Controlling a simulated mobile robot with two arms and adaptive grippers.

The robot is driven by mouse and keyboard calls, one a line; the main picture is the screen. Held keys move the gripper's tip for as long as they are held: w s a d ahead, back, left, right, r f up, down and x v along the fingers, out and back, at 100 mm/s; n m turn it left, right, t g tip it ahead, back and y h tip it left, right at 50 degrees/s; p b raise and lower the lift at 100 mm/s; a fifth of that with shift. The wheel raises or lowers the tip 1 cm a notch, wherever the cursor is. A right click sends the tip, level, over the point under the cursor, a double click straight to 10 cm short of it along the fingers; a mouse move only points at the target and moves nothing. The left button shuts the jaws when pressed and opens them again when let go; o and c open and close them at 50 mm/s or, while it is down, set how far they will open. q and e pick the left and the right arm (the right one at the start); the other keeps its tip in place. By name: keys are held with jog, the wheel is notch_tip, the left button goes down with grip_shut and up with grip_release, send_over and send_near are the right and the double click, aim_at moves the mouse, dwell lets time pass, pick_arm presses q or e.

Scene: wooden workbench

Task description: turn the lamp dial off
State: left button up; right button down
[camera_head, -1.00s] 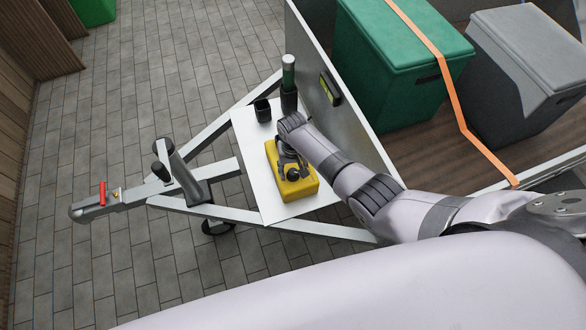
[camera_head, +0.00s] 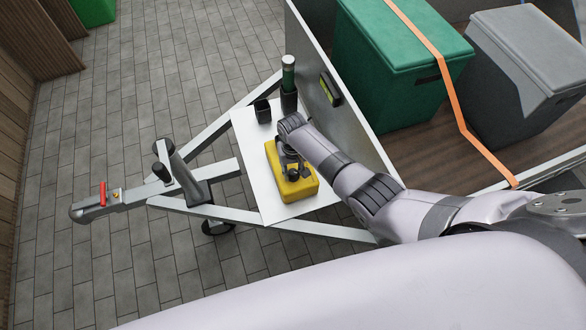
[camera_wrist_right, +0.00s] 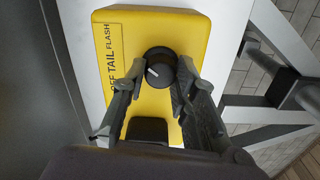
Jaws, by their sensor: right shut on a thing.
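The lamp dial is a round black knob (camera_wrist_right: 160,68) with a white pointer line, on top of a yellow box (camera_head: 301,191). In the wrist view the box also shows with a label (camera_wrist_right: 110,65) reading TAIL and FLASH, and part of a word ending in FF, left of the dial. The pointer runs slantwise; which word it marks is hard to tell. My right gripper (camera_wrist_right: 160,80) is shut on the dial, one finger on each side. In the head view my right gripper (camera_head: 291,168) is over the box and hides most of the dial.
The box stands on a white plate (camera_head: 247,140) on the trailer's drawbar. A green-topped cylinder in a black holder (camera_head: 289,90) and a black cup (camera_head: 262,110) stand behind it. The grey trailer wall (camera_head: 350,120) is close on the right. A black block (camera_wrist_right: 148,130) sits near the dial.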

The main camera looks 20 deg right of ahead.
jog(key=n+p, duration=0.1)
jog(key=n, duration=0.2)
jog(key=shift+r+n, duration=0.1)
jog(key=shift+n, duration=0.3)
jog(key=n, duration=0.3)
jog(key=shift+n+p, duration=0.3)
jog(key=shift+p, duration=0.05)
jog(key=n, duration=0.4)
jog(key=shift+n, duration=1.9)
jog(key=c, duration=1.3)
grip_release()
